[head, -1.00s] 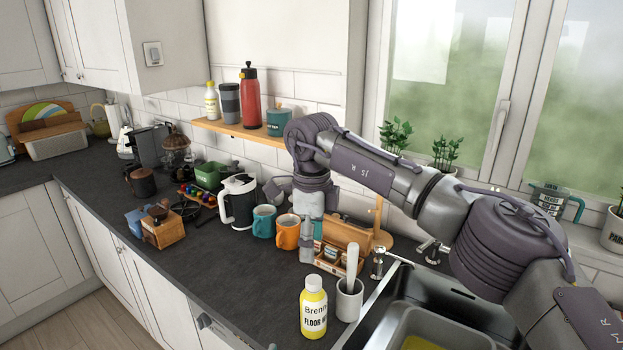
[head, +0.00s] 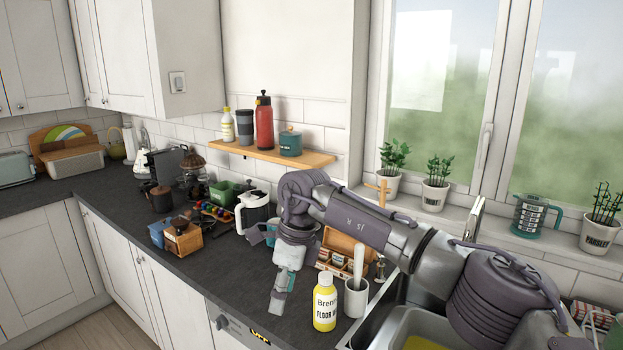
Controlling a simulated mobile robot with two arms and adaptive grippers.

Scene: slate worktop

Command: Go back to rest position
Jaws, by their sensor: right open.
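My right arm reaches in from the right across the sink. Its gripper (head: 281,294) hangs pointing down over the worktop (head: 215,277), left of the yellow floor-cleaner bottle (head: 325,303). The gripper is open, and I see nothing held in it. It partly hides the mugs behind it; only a bit of the teal mug (head: 271,240) shows, and the orange mug is hidden. My left gripper is not in view.
A white cup with a brush (head: 355,298) stands beside the bottle at the sink (head: 395,326). The shelf (head: 262,150) hangs above. The worktop's front left is clear.

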